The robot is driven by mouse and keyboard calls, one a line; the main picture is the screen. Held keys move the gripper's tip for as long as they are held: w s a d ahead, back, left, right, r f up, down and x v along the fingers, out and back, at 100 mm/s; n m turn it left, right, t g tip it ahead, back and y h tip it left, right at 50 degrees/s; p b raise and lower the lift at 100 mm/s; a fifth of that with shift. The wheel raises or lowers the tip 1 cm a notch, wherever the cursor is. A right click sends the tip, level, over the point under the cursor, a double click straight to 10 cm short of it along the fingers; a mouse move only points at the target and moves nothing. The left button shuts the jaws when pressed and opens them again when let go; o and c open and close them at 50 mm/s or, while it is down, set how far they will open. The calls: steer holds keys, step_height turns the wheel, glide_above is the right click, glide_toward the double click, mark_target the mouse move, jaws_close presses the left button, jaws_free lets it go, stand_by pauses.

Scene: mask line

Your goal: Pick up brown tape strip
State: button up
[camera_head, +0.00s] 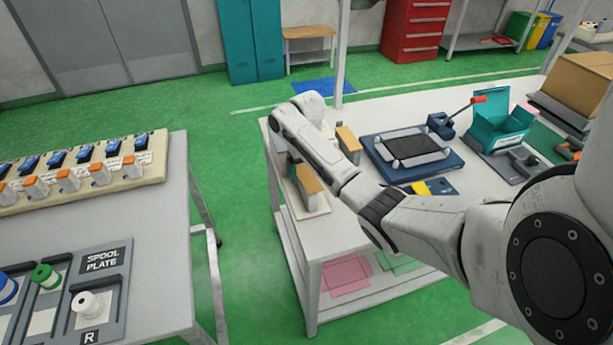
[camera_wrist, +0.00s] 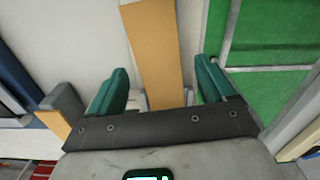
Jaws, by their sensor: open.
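A tan-brown strip (camera_wrist: 153,40) runs lengthwise between the two teal fingers of my gripper (camera_wrist: 162,78) in the wrist view. The fingers are spread, with visible gaps on both sides of the strip. Its lower end is hidden behind the dark gripper edge. In the head view, a similar brown strip (camera_head: 308,181) stands on a light holder at the near left end of the white table. There my gripper is mostly hidden behind my arm. A second brown piece (camera_head: 348,138) stands farther back; a tan piece with a grey block (camera_wrist: 55,123) shows at left in the wrist view.
The white table (camera_head: 335,228) also holds a blue tray fixture (camera_head: 412,165), a teal open box (camera_head: 500,128) and a cardboard box (camera_head: 585,82). A grey table (camera_head: 165,235) with spool plates stands at left. Green floor (camera_head: 235,190) lies between.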

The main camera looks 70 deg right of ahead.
steer(key=c, duration=1.1)
steer(key=shift+r, duration=0.2)
